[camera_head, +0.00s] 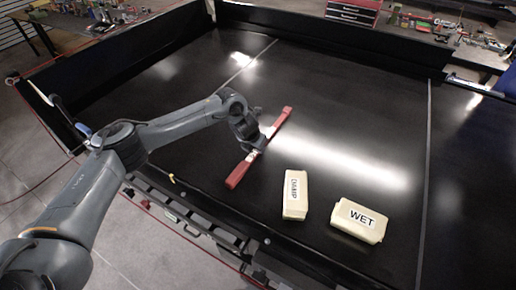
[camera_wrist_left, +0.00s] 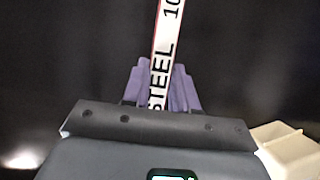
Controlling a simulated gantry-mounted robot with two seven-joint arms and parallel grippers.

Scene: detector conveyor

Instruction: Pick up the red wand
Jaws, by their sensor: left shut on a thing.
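The red wand (camera_head: 240,171) is a long red bar with a white label, lying diagonally over the black conveyor surface in the head view. In the left wrist view its white label (camera_wrist_left: 166,50) reads "STEEL" and runs up from between the purple fingers. My left gripper (camera_head: 257,138) is shut on the wand near its middle; its fingers also show in the left wrist view (camera_wrist_left: 162,90). I cannot tell whether the wand touches the surface. My right gripper is not in view.
A cream block marked "DAMP" (camera_head: 295,207) lies right of the wand, and a cream block marked "WET" (camera_head: 352,232) lies further right. A pale block corner (camera_wrist_left: 290,148) shows in the left wrist view. The black surface (camera_head: 340,110) beyond is clear. Low black walls edge it.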

